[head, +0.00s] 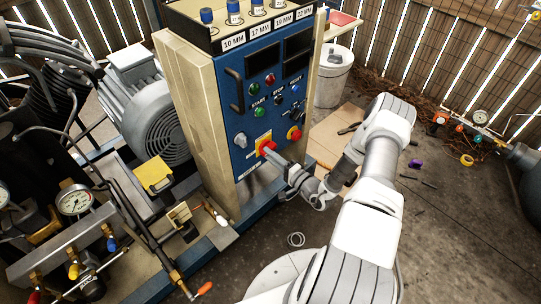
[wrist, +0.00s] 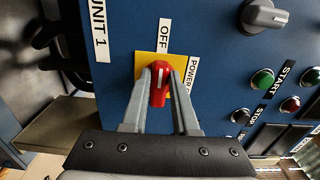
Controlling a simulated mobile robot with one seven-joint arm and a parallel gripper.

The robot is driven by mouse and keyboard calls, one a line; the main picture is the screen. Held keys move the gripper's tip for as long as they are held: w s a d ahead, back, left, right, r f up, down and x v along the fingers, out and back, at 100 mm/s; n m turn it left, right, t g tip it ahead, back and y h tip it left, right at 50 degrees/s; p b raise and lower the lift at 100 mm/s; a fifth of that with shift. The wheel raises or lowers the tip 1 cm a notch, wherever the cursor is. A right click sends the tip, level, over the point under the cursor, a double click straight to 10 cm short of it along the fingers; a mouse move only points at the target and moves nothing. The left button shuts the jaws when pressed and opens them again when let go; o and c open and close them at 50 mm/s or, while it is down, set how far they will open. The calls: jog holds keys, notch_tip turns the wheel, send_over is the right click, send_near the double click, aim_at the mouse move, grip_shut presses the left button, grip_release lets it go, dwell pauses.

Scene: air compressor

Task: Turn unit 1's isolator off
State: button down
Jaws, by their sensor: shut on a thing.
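Unit 1's isolator is a red knob (wrist: 159,86) on a yellow plate (wrist: 146,62), on the blue panel beside the UNIT 1 label (wrist: 98,30). In the wrist view its white mark runs up and down, in line with the OFF label (wrist: 163,38) above; a partly hidden POWER label (wrist: 190,78) is at the right. My gripper (wrist: 159,92) has one finger on each side of the knob and is shut on it. In the head view the red knob (head: 266,147) shows low on the panel, with my gripper (head: 271,153) reaching it from the right.
A second red knob (head: 294,133) is close by on the right. A grey selector (head: 240,140) is at the left, with push buttons (head: 255,91) and a handle (head: 236,91) above. The motor (head: 160,120) and pipework stand left; open floor lies right.

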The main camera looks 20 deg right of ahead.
jog(key=c, duration=0.7)
grip_release()
jog(key=p+v, duration=0.2)
jog(key=v, duration=1.5)
jog(key=shift+s+d, duration=0.15)
jog(key=shift+s, duration=0.1)
